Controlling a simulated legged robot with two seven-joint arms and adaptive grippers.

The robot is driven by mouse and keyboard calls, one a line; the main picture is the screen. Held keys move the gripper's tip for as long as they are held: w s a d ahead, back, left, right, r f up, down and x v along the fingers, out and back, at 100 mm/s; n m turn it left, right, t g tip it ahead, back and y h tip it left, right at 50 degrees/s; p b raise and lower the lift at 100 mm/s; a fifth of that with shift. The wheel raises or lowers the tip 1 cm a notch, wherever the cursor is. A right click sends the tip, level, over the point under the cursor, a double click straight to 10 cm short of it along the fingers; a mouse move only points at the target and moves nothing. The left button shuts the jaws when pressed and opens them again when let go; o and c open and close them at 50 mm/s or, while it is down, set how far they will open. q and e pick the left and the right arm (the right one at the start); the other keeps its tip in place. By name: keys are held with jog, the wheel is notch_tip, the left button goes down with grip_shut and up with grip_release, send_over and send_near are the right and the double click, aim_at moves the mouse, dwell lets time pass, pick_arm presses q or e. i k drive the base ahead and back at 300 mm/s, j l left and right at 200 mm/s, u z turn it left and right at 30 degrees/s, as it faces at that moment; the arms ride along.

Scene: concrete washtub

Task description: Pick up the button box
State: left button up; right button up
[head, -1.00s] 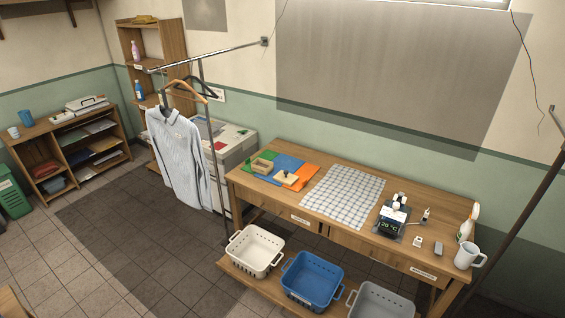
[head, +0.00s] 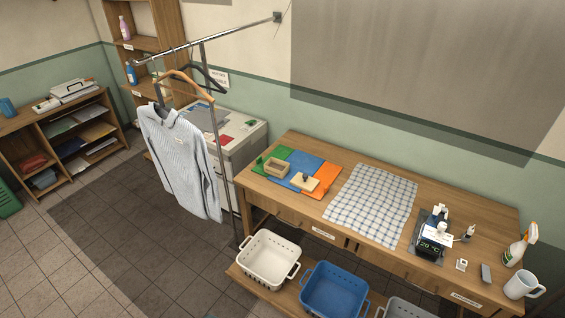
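A small open wooden box (head: 277,168), which looks like the button box, sits on the colored mat (head: 318,175) at the left end of the wooden table (head: 437,182). What is inside it is too small to tell. A flat light wooden piece with a dark knob (head: 304,183), perhaps its lid, lies to its right on the mat. Neither of my grippers is in view.
A checked cloth (head: 372,203) lies mid-table. A device with a lit display (head: 431,246), a spray bottle (head: 519,247) and a mug (head: 522,285) stand to the right. A rail with a hanging shirt (head: 182,160) stands left. Baskets (head: 268,258) sit below. Floor at left is clear.

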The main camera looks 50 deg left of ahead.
aim_at(277, 168)
jog(key=j+z, duration=0.1)
jog(key=j, duration=0.3)
jog(key=k+j+z, duration=0.1)
jog(key=j, duration=0.35)
jog(key=k+j+z, duration=0.1)
jog(key=j, duration=0.3)
jog(key=k+j+z, duration=0.1)
jog(key=j, duration=0.3)
jog(key=k+j+z, duration=0.1)
jog(key=j, duration=0.3)
jog(key=k+j+z, duration=0.1)
jog(key=k+j, duration=0.15)
jog(key=j, duration=0.1)
